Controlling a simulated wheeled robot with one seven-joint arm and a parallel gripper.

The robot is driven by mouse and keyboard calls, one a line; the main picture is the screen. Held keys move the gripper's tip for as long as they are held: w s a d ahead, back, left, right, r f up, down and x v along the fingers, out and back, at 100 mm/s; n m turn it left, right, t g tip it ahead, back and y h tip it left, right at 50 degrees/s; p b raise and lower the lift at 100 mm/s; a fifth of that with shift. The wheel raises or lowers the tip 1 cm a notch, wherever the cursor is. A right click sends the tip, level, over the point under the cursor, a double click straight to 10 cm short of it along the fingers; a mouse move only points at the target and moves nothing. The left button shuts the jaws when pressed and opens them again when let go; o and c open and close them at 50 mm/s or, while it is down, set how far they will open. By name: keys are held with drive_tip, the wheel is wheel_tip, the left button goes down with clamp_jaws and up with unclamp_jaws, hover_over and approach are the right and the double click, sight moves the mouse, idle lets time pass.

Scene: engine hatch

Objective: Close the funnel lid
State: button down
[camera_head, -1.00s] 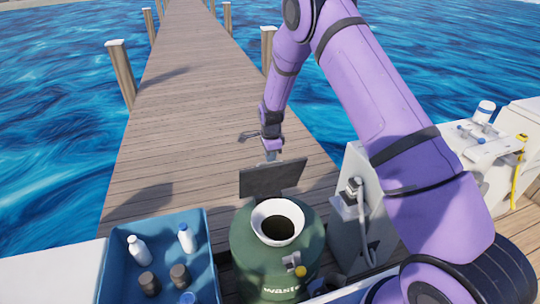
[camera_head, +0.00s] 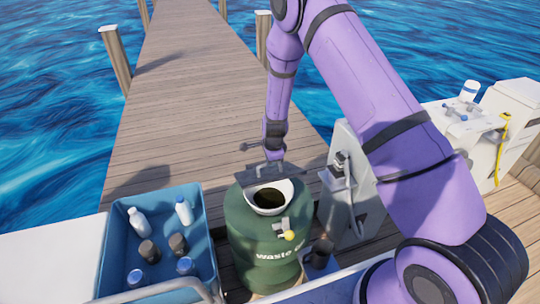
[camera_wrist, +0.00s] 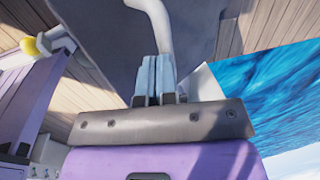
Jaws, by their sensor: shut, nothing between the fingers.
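The funnel (camera_head: 285,191) is a white ring with a dark opening on top of a green waste drum (camera_head: 245,220). Its lid (camera_head: 228,178) is a flat dark grey plate, tilted low over the funnel's back edge. The front of the opening still shows. My gripper (camera_head: 272,168) points down at the lid from the far side, its fingers shut and empty. They seem to touch or nearly touch the plate; exact contact is unclear. In the wrist view the blue-grey fingertips (camera_wrist: 153,72) are together before a large dark grey surface, with a white curved part beyond.
A blue crate (camera_head: 113,235) with several bottles and jars stands left of the drum. A yellow-knobbed valve (camera_head: 289,235) sits on the drum's front. A grey-white cabinet (camera_head: 345,185) stands close on the right. The wooden dock (camera_head: 190,90) behind is clear, with water on both sides.

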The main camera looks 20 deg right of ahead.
sight(275, 176)
drive_tip(key=shift+s+f+t, duration=1.15)
drive_tip(key=shift+t, duration=0.35)
drive_tip(key=shift+s+f, duration=0.4)
drive_tip(key=shift+f, duration=0.25)
drive_tip(key=shift+s+f, duration=0.4)
drive_tip(key=shift+f, duration=0.2)
drive_tip(key=shift+s+f, duration=0.35)
drive_tip(key=shift+f, duration=0.4)
drive_tip(key=shift+s+f, duration=0.4)
drive_tip(key=shift+f, duration=0.4)
drive_tip(key=shift+s+f, duration=0.35)
drive_tip(key=shift+f, duration=0.4)
